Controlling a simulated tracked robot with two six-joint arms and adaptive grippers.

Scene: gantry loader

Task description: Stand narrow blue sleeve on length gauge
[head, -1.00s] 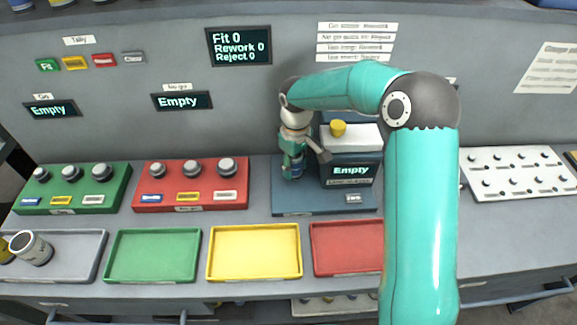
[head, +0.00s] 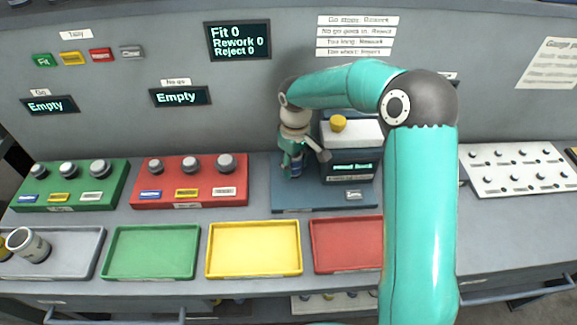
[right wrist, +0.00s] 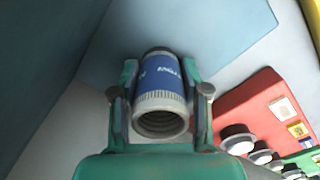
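The length gauge (head: 310,200) is a dark blue plate with a dark block behind; the block has a small lit display, a white top and a yellow button. My right gripper (head: 292,165) points down over the plate, left of the block. The narrow blue sleeve (right wrist: 162,85) shows in the right wrist view between its two fingers, which appear shut on it. The sleeve is a grey ribbed tube with a blue band, its open end towards the camera. In the head view the sleeve (head: 296,166) is partly hidden by the gripper. My left gripper is not in view.
Green (head: 152,252), yellow (head: 254,249) and red (head: 345,244) trays in front are empty. A grey tray (head: 75,265) at left holds a white-and-dark sleeve (head: 30,245) and a yellowish part. Green and red gauge blocks (head: 190,205) stand left of the length gauge.

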